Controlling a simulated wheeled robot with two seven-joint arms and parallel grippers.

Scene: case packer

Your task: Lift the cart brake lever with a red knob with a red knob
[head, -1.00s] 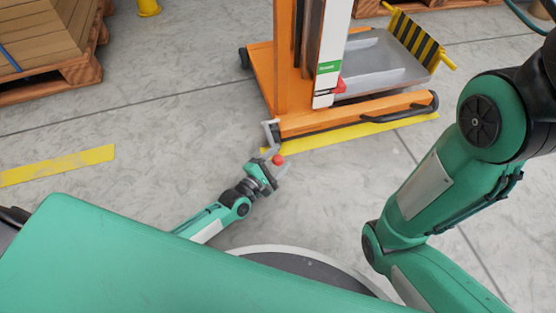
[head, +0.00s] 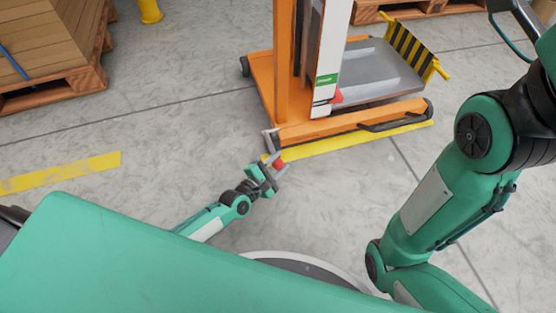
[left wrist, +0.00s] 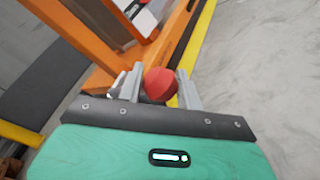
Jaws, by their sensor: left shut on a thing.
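The brake lever's red knob (head: 279,165) is low at the front left corner of the orange cart (head: 300,136). My left gripper (head: 276,170) is at the knob, with its fingers shut on it. In the left wrist view the red knob (left wrist: 160,84) sits between the two grey fingers (left wrist: 157,88). The grey lever arm (head: 271,141) shows by the cart's corner; the part near the knob is largely hidden by my gripper. My right arm fills the right side of the head view, but its gripper is out of view.
A yellow floor strip (head: 350,143) runs along the cart's front. The cart carries a grey platform (head: 385,70) with a yellow and black striped plate (head: 411,47). A wooden pallet with boxes (head: 60,85) stands at the left. The floor between is clear.

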